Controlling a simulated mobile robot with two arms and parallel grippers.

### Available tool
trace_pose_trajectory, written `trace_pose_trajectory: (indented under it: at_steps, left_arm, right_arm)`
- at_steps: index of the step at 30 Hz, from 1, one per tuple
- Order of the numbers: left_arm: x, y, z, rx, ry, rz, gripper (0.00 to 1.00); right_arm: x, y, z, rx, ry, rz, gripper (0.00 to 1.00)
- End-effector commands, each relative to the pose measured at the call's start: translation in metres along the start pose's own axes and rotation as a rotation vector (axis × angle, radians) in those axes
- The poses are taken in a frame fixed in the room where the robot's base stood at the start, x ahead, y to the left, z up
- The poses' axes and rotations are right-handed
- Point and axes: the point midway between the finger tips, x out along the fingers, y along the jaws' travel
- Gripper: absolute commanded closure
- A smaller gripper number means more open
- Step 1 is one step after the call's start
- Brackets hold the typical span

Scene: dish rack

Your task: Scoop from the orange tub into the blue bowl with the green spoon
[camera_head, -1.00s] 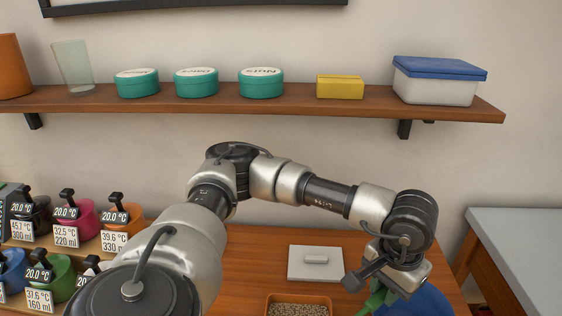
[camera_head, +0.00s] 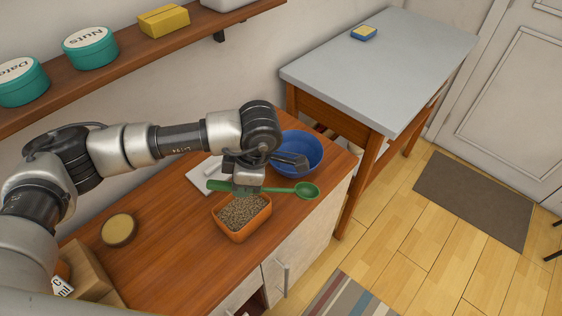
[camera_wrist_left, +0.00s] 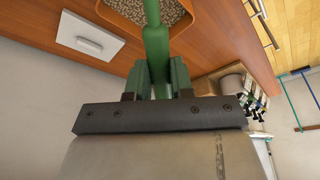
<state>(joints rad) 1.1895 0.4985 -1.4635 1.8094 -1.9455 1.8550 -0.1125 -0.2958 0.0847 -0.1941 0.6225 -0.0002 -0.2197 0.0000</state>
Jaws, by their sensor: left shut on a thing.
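The green spoon (camera_head: 306,190) is held level by my left gripper (camera_head: 246,188), which is shut on its handle; the handle also shows in the left wrist view (camera_wrist_left: 155,42) between the fingers (camera_wrist_left: 158,80). The spoon's bowl points right in the head view, and I cannot make out any contents in it. The orange tub (camera_head: 240,233), filled with brown grains, stands on the wooden counter just below the gripper in the picture; it also shows in the left wrist view (camera_wrist_left: 187,35). The blue bowl (camera_head: 309,153) stands behind the spoon, partly hidden by my left wrist. My right gripper is out of view.
A white lid (camera_head: 203,178) lies on the counter (camera_head: 165,235) behind the tub. A round brown-topped item (camera_head: 119,230) is to the left. A grey table (camera_head: 385,70) with a sponge (camera_head: 364,33) stands beyond.

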Motion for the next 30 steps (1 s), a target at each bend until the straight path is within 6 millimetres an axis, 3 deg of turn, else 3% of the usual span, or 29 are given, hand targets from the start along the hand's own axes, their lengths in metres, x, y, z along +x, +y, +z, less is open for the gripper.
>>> trace_pose_trajectory:
  at_steps: [1, 8, 18, 24, 30]
  left_arm:
    - [-0.014, 0.000, 0.004, -0.138, 0.025, -0.049, 1.00]
    - [-0.033, -0.003, 0.024, -0.884, 0.137, -0.339, 1.00]
    - [-0.055, -0.017, 0.052, -1.946, 0.199, -0.945, 1.00]
    - [-0.058, -0.025, 0.064, -2.294, 0.155, -1.205, 1.00]
    - [-0.056, -0.025, 0.068, -2.391, 0.127, -1.281, 1.00]
  right_arm:
    - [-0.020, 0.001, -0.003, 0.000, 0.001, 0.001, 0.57]
    - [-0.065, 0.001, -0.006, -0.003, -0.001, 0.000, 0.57]
    - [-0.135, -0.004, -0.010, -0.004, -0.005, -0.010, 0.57]
    - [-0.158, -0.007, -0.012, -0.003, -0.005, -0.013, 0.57]
    - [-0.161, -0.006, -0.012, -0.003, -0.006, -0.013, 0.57]
